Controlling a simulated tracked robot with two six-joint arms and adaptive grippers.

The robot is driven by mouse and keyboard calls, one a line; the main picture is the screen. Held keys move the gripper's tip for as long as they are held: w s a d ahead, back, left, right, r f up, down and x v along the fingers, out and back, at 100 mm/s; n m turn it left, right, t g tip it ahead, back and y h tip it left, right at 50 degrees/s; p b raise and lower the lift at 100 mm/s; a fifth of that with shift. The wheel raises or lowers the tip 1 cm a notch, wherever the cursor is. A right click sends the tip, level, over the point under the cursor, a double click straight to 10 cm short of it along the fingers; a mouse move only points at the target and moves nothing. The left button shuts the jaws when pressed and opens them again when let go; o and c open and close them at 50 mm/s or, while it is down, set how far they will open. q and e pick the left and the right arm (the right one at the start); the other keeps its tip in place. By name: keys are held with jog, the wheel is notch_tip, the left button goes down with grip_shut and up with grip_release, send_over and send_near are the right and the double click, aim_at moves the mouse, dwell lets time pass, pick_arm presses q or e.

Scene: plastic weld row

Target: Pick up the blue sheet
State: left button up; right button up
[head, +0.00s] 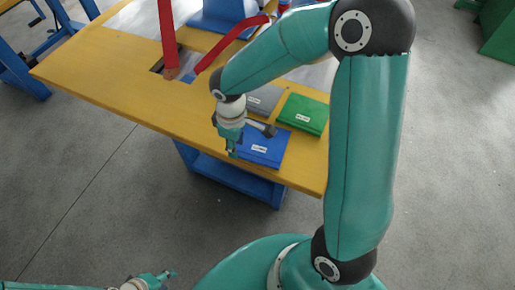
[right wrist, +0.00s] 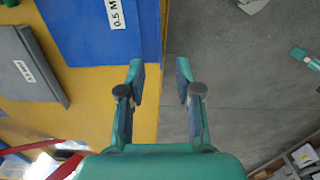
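The blue sheet (head: 262,147), with a white label, lies flat at the front edge of the yellow table. In the right wrist view the blue sheet (right wrist: 80,32) is at top left, its label partly cut off. My right gripper (head: 232,152) is at the sheet's left side in the head view. In the right wrist view my right gripper (right wrist: 160,85) is open with nothing between its fingers, one finger over the table and the other over the floor. My left gripper (head: 165,279) is at the bottom left, away from the table; its finger opening is too small to judge.
A green sheet (head: 304,114) and a grey sheet (head: 262,99) lie behind the blue one, each labelled. Red bars (head: 168,38) and a blue machine part (head: 222,15) stand at the back of the yellow table (head: 110,72). The table's left part is clear.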

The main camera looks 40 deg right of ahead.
aim_at(256, 148)
notch_tip(256, 148, down, 5)
jog(key=shift+s+r, duration=0.1)
jog(key=shift+s, duration=0.05)
jog(key=shift+c, duration=0.5)
grip_shut()
